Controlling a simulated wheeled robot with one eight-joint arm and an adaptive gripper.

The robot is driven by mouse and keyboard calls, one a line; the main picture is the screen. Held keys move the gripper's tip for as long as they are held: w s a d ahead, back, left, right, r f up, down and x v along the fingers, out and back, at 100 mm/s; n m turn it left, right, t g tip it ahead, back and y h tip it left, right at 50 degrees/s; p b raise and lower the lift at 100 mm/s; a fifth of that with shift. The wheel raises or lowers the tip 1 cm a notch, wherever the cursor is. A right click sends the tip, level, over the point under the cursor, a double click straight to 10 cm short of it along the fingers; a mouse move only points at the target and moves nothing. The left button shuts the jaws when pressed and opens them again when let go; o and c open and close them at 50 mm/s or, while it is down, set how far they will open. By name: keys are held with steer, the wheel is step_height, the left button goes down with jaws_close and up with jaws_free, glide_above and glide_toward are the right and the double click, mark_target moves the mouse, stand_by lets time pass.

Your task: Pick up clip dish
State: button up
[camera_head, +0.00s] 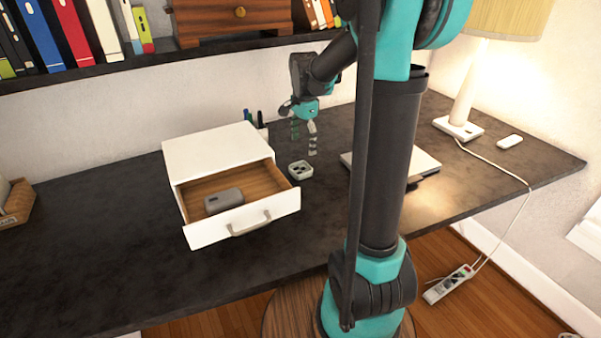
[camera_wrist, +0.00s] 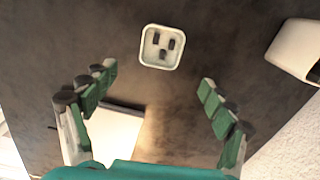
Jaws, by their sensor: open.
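The clip dish (camera_head: 300,170) is a small pale square dish with several dark clips in it. It sits on the dark desk just right of the open drawer. In the wrist view the dish (camera_wrist: 162,47) lies beyond my fingertips, near the top middle. My gripper (camera_head: 303,142) is above the desk close to the dish, pointing down. In the wrist view my gripper (camera_wrist: 158,82) is open, with its green-padded fingers spread wide and nothing between them. The dish is apart from both fingers.
A white drawer box (camera_head: 215,150) stands left of the dish, its drawer (camera_head: 245,220) pulled out with a grey object (camera_head: 223,201) inside. A pen holder (camera_head: 262,130) is behind. A flat light item (camera_head: 420,160) lies to the right, partly behind my arm. A shelf (camera_head: 225,42) runs above.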

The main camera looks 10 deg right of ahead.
glide_above(301, 171)
steer(key=f, duration=0.4)
steer(key=shift+w+d, duration=0.15)
steer(key=shift+d, duration=0.25)
steer(key=shift+a+f, duration=0.25)
steer(key=shift+f, duration=1.1)
steer(key=shift+a+f, duration=0.25)
steer(key=shift+f, duration=1.05)
steer(key=c, duration=1.3)
steer(key=shift+r, duration=0.1)
